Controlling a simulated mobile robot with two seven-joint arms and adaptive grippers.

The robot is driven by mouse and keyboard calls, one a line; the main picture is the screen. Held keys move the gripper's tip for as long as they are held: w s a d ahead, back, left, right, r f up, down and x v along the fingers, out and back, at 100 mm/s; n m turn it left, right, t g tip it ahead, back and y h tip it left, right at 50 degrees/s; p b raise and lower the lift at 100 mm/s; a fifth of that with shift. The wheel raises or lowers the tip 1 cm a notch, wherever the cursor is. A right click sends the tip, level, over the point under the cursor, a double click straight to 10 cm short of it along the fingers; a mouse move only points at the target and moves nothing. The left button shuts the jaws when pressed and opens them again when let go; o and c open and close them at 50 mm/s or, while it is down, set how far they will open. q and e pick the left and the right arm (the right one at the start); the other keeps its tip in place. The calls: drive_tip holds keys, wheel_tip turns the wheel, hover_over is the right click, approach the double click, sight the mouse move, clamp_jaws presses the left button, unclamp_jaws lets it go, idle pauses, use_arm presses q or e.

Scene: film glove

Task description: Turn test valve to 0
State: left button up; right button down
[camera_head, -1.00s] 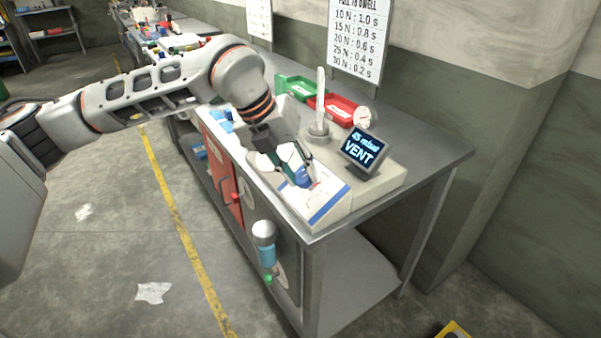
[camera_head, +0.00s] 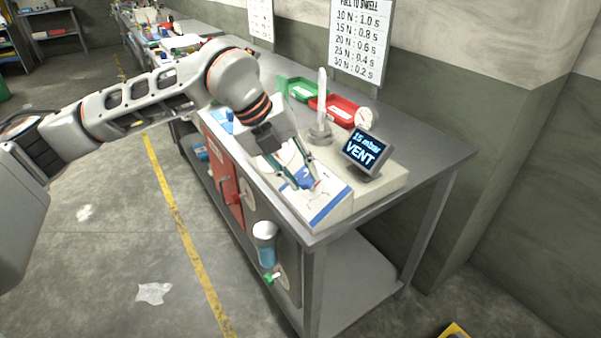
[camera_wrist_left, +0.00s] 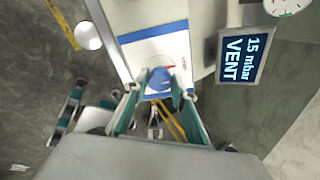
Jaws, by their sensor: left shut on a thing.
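The test valve is a blue knob (camera_head: 304,179) on a white panel with blue stripes (camera_head: 326,207) at the front end of the bench. It also shows in the left wrist view (camera_wrist_left: 158,79), with a small red mark by its edge. My left gripper (camera_head: 304,183) reaches down over the panel, with its teal-sided fingers shut on the knob. Its fingertips show on both sides of the knob in the left wrist view (camera_wrist_left: 162,86). The display (camera_head: 365,150) beside the panel reads 15 mbar, VENT. My right gripper does not show in the head view.
A clear upright tube (camera_head: 321,100), a round gauge (camera_head: 364,118), a red tray (camera_head: 341,108) and a green tray (camera_head: 303,89) stand behind the panel. A bottle with blue contents (camera_head: 265,246) hangs at the bench's front. The floor at left is mostly clear.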

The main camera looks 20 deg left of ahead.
use_arm(q)
drive_tip(key=o, duration=1.1)
drive_tip(key=v, duration=1.2)
